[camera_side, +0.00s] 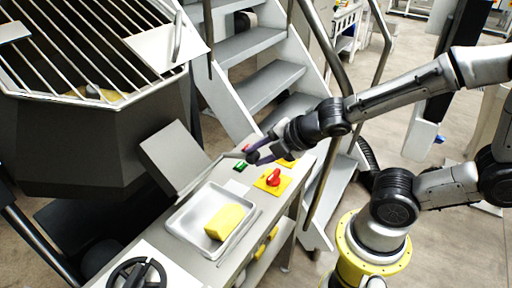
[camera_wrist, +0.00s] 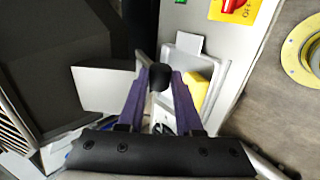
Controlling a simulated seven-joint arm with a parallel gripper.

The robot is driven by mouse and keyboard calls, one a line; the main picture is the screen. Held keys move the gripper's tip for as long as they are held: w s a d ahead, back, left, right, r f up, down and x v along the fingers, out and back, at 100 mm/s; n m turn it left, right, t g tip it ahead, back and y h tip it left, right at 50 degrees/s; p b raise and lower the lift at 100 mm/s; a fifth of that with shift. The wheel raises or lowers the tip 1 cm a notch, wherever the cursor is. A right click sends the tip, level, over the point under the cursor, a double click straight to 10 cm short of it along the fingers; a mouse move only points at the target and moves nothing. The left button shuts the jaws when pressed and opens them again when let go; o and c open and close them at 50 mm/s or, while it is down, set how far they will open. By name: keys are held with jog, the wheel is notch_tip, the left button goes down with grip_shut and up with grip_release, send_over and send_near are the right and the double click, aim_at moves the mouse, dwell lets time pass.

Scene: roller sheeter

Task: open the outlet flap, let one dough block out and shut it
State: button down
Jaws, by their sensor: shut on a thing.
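My gripper (camera_side: 256,154) is shut on the black knob (camera_wrist: 160,77) at the end of the flap's lever; in the wrist view the knob sits between the purple fingertips. The outlet flap (camera_side: 172,155) is a pale grey plate, tilted, beside the dark hopper (camera_side: 90,145) and above the tray's far end. It also shows in the wrist view (camera_wrist: 103,88). One yellow dough block (camera_side: 225,221) lies in the metal tray (camera_side: 182,228), apart from the flap; it is partly hidden by a finger in the wrist view (camera_wrist: 198,88). The outlet behind the flap is hidden.
A red switch on a yellow plate (camera_side: 272,179) and a green button (camera_side: 240,166) sit on the bench right of the tray. A black handwheel (camera_side: 135,274) is at the front. Grey stairs (camera_side: 255,85) with handrails stand behind. A barred grid (camera_side: 95,45) covers the hopper.

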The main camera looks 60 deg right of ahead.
jog(key=shift+s+f, duration=0.25)
jog(key=shift+f, duration=0.5)
jog(key=shift+s+f, duration=0.3)
jog(key=shift+f, duration=0.5)
jog(key=shift+s+f, duration=0.25)
jog(key=shift+f, duration=0.5)
jog(key=c, duration=0.6)
grip_release()
jog(key=shift+r, duration=0.1)
jog(key=shift+r+v, duration=0.2)
jog(key=shift+v, duration=6.75)
jog(key=shift+w, duration=0.25)
